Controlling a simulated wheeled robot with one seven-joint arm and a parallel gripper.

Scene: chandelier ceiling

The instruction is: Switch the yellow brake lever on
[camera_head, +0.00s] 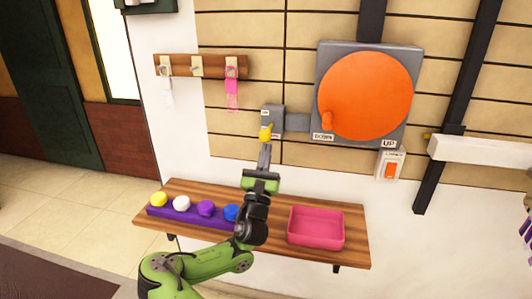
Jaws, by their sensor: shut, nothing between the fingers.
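The yellow brake lever (265,132) sticks out from a small grey box (275,118) on the wall, left of a large orange disc (366,95). My gripper (264,149) is shut and empty. It points up at the wall with its tips just below the yellow lever. I cannot tell whether the tips touch the lever. Small labels on the grey box are too small to read.
A wooden shelf (270,222) below holds a pink tray (316,228) and a purple block with several coloured knobs (181,203). An orange switch (391,170) is on the wall at right. A wooden hook rack (180,66) hangs at upper left.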

